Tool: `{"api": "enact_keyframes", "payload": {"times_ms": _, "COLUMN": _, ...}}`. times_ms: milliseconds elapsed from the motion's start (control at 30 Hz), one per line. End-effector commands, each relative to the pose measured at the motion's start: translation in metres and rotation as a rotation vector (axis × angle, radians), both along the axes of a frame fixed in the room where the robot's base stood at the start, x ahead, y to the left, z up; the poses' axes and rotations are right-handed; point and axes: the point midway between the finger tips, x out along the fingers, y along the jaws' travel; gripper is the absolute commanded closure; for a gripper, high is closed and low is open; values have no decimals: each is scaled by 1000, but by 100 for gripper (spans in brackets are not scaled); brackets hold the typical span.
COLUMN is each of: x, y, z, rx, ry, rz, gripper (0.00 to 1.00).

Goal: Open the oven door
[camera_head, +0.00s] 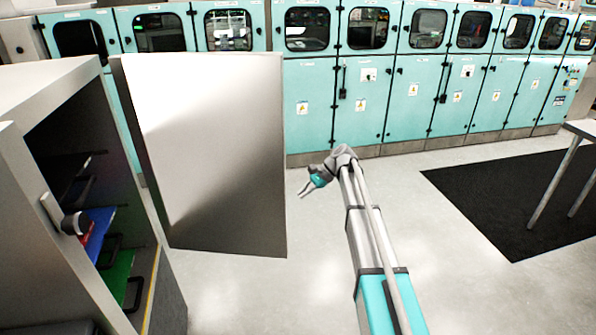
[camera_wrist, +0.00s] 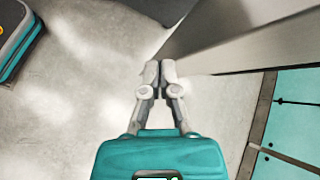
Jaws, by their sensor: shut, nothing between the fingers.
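The oven (camera_head: 62,235) is the pale grey cabinet at the left of the head view. Its door (camera_head: 210,150) stands wide open, a plain grey panel swung out to the right of the dark opening. Coloured trays, one blue (camera_head: 98,232) and one green (camera_head: 118,275), show inside. My gripper (camera_head: 303,193) is just right of the door's free edge, apart from it in the head view. In the wrist view my gripper (camera_wrist: 160,72) is shut and empty, its tips together, close to a grey panel edge (camera_wrist: 240,45) that looks like the door. I cannot tell whether they touch.
Teal cabinets (camera_head: 410,95) with windows line the back wall. A black mat (camera_head: 530,190) and a table leg (camera_head: 553,183) are at the right. The floor (camera_head: 290,290) in front of the door and around my arm is clear.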

Motion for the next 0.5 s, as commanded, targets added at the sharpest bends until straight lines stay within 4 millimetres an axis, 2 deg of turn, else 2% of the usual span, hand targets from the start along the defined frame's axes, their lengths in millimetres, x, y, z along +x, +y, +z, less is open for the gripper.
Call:
{"api": "enact_keyframes", "payload": {"times_ms": 33, "x": -29, "y": -2, "z": 14, "rx": -38, "ry": -38, "rz": 25, "gripper": 100}}
{"api": "enact_keyframes", "payload": {"times_ms": 267, "x": -111, "y": -20, "z": 30, "rx": -232, "ry": -220, "rz": 185, "gripper": 100}}
{"api": "enact_keyframes", "payload": {"times_ms": 500, "x": -195, "y": -49, "z": 55, "rx": -436, "ry": -379, "rz": 395, "gripper": 100}}
